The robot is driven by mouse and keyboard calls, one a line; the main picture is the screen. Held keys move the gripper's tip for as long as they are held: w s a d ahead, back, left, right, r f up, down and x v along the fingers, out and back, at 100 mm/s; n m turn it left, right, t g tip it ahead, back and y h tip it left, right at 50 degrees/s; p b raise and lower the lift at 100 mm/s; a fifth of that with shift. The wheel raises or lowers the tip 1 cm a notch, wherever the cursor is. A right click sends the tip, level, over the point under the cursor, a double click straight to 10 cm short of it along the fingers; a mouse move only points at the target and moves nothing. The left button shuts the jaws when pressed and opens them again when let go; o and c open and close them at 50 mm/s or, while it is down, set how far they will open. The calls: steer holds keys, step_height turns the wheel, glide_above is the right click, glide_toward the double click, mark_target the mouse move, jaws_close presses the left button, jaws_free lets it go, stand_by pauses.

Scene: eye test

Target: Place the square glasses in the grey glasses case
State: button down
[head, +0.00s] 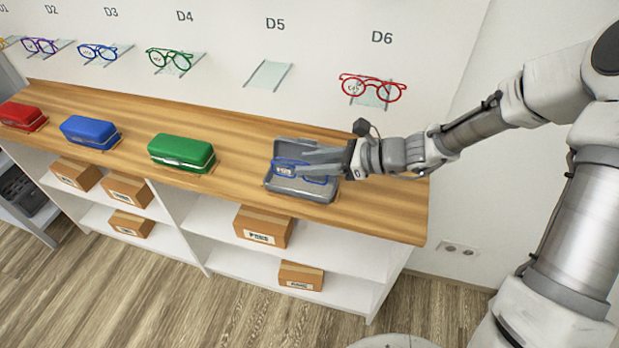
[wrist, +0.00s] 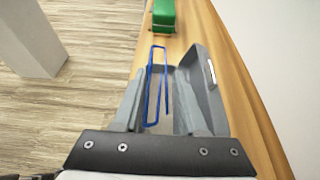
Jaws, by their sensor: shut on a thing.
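Blue-framed glasses (head: 317,180) are at my gripper (head: 300,167), which is shut on them. In the wrist view the glasses (wrist: 150,88) show as a narrow blue outline between the fingers (wrist: 158,108). The grey glasses case (head: 300,193) lies open on the wooden counter, its lid raised on the wall side. My gripper hides part of both.
Closed green (head: 181,152), blue (head: 90,132) and red (head: 22,116) cases stand to the left on the counter (head: 230,180). Red glasses (head: 372,88) sit on the D6 wall holder. The D5 holder (head: 268,74) is empty. Boxes fill shelves below.

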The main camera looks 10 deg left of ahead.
steer(key=shift+w+a+f, duration=0.2)
steer(key=shift+w+f, duration=0.05)
steer(key=shift+f, duration=0.2)
steer(key=shift+f+b, duration=0.8)
steer(key=shift+f, duration=0.95)
steer(key=shift+f, duration=0.1)
steer(key=c, duration=0.7)
jaws_free()
steer(key=shift+c, duration=0.2)
steer(key=p+v, duration=0.3)
steer(key=v, duration=0.9)
